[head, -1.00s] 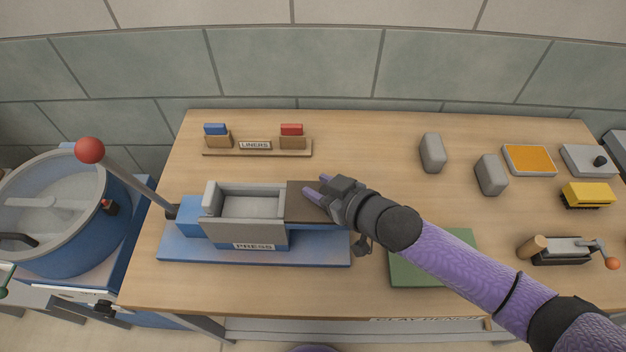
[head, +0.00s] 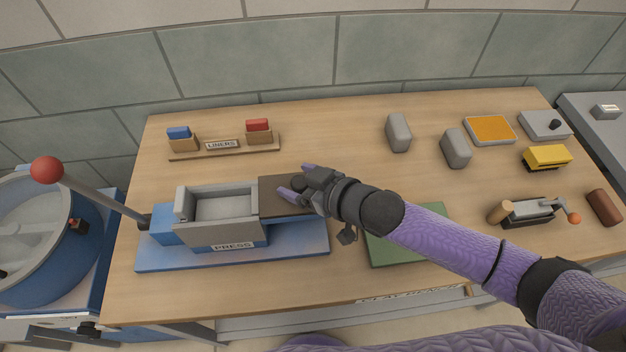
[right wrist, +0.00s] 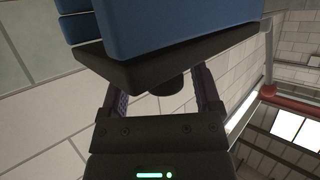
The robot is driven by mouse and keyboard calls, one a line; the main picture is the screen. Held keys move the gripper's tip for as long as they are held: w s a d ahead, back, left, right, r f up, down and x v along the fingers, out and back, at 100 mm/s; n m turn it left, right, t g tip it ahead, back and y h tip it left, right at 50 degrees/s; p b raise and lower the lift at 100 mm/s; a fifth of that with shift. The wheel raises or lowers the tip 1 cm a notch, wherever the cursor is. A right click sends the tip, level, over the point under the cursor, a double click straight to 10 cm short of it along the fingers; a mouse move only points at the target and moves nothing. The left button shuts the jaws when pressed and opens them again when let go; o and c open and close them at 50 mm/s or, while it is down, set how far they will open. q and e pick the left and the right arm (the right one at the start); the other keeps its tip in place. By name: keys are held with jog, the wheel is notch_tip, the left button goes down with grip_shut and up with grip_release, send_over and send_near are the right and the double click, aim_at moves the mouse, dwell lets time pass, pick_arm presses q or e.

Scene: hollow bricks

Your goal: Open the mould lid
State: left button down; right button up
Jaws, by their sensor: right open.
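The blue press (head: 295,237) stands at the left of the bench, with a grey mould box (head: 222,232) whose top is open and whose inside looks empty. The dark brown lid plate (head: 270,198) sits just right of the box opening, clear of it. My right gripper (head: 296,180) is open at the plate's right part. In the right wrist view the dark plate (right wrist: 170,62) crosses near the fingertips, with a blue block beyond it. A dark round knob (right wrist: 167,87) sits between the spread fingers, with gaps beside it. My left gripper is not in view.
A lever with a red ball (head: 47,170) rises at the press's left. A liner rack (head: 225,147) stands behind it. A green mat (head: 385,250) lies under my right forearm. Grey blocks (head: 398,133), an orange tray (head: 490,130) and a yellow brush-like item (head: 547,157) are at right.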

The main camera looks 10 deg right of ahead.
jog(key=p+v, duration=0.1)
jog(key=v, duration=0.7)
jog(key=shift+s+d, duration=0.15)
jog(key=shift+s, duration=0.05)
jog(key=shift+r, duration=0.1)
